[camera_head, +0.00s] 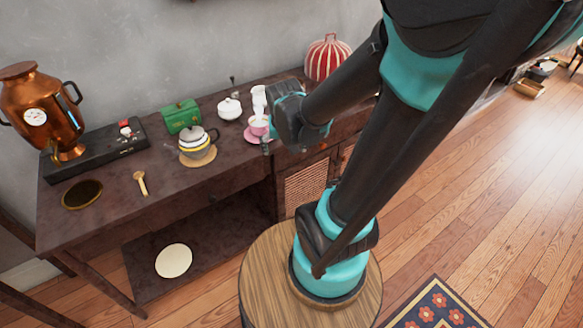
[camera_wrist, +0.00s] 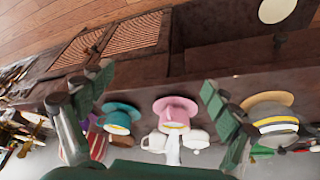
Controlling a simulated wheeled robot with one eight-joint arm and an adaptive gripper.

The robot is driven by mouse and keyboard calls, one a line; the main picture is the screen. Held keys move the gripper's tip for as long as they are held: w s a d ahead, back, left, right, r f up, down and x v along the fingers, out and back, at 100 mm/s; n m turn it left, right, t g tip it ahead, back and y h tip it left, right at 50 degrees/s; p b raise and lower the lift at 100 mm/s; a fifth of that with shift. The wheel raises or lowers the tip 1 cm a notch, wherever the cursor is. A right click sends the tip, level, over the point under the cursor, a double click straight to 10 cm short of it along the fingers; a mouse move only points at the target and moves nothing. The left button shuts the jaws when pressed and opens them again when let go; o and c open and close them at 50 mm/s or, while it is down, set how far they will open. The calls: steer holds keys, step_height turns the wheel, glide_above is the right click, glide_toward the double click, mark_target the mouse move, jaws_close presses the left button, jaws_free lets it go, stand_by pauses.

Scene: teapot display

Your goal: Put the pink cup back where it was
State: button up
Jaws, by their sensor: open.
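The pink cup (camera_head: 259,122) stands upright on a pink saucer (camera_head: 250,138) on the dark sideboard. In the wrist view, the cup (camera_wrist: 175,117) and saucer (camera_wrist: 175,101) appear upside down, between and beyond my fingers. My gripper (camera_wrist: 156,82) is open, with green finger pads spread and nothing held between them. In the head view, a green fingertip (camera_head: 265,147) shows just in front of the saucer; the rest of the gripper is largely hidden by my arm. Whether a finger touches the cup or saucer cannot be told.
A teal cup (camera_wrist: 118,122) stands beside the pink one. A white lidded bowl (camera_head: 229,108) and white jug (camera_head: 258,98) are close behind. A striped teapot (camera_head: 194,143) on a round mat, a green box (camera_head: 181,116) and a copper samovar (camera_head: 42,108) stand left. The sideboard's front (camera_head: 210,180) is clear.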

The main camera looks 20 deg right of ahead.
steer(key=s+f+n+y, duration=0.1)
steer(key=s+f+n, duration=0.1)
steer(key=s, duration=0.5)
steer(key=shift+d+f, duration=0.2)
steer(key=shift+f, duration=0.25)
